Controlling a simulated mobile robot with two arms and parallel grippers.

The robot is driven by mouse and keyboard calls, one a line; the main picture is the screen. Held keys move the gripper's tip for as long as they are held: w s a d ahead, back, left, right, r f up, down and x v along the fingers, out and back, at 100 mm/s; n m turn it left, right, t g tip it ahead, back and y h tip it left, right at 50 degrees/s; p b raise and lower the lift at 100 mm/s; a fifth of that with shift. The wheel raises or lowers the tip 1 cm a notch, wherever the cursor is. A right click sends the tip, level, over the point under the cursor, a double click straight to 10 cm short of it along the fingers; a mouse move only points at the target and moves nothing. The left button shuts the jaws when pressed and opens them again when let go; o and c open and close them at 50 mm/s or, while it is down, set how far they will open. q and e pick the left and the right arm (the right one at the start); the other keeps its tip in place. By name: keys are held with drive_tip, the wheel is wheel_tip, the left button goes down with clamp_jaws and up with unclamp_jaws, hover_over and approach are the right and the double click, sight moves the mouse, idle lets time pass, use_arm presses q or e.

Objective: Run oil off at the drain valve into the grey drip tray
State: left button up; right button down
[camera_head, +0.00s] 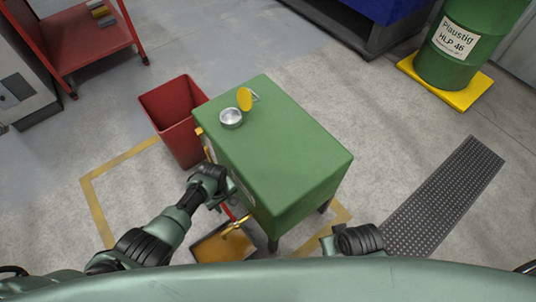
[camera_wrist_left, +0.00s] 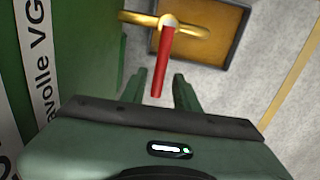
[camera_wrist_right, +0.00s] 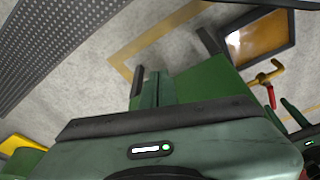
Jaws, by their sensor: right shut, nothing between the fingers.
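The green tank (camera_head: 275,150) stands on legs in the middle of the head view. Its brass drain valve (camera_head: 238,224) sticks out low over the drip tray (camera_wrist_left: 246,50), which has a dark rim and an amber, shiny inside. The valve's red lever (camera_wrist_left: 162,65) shows in the left wrist view, reaching from the brass body toward my fingers. My left gripper (camera_wrist_left: 160,92) is open, with the lever's end seen between its fingertips; contact cannot be told. My right gripper (camera_wrist_right: 150,82) is shut and empty, apart from the valve (camera_wrist_right: 265,76). No oil stream can be made out.
An open silver filler neck (camera_head: 231,118) with a yellow cap (camera_head: 245,99) is on the tank top. A red bin (camera_head: 175,110) stands beside the tank. A dark floor grating (camera_head: 445,200) lies right, a green drum (camera_head: 470,45) behind it. Floor between is clear.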

use_arm(q)
drive_tip(key=shift+r+p, duration=0.6)
drive_tip(key=shift+r, duration=0.1)
drive_tip(key=shift+r+p, duration=0.7)
drive_tip(key=shift+p, duration=0.05)
drive_tip(key=shift+r+p, duration=0.7)
drive_tip(key=shift+p, duration=0.05)
drive_tip(key=shift+r+p, duration=0.6)
drive_tip(key=shift+r, duration=0.2)
use_arm(e)
drive_tip(key=s+d+f, duration=0.1)
drive_tip(key=s+f, duration=0.4)
drive_tip(key=f, duration=0.3)
drive_tip(key=s+f+g, duration=0.1)
drive_tip(key=s+f, duration=0.5)
drive_tip(key=f, duration=0.2)
drive_tip(key=shift+s+d, duration=0.2)
drive_tip(key=shift+d, duration=0.15)
drive_tip(key=shift+w+f, duration=0.1)
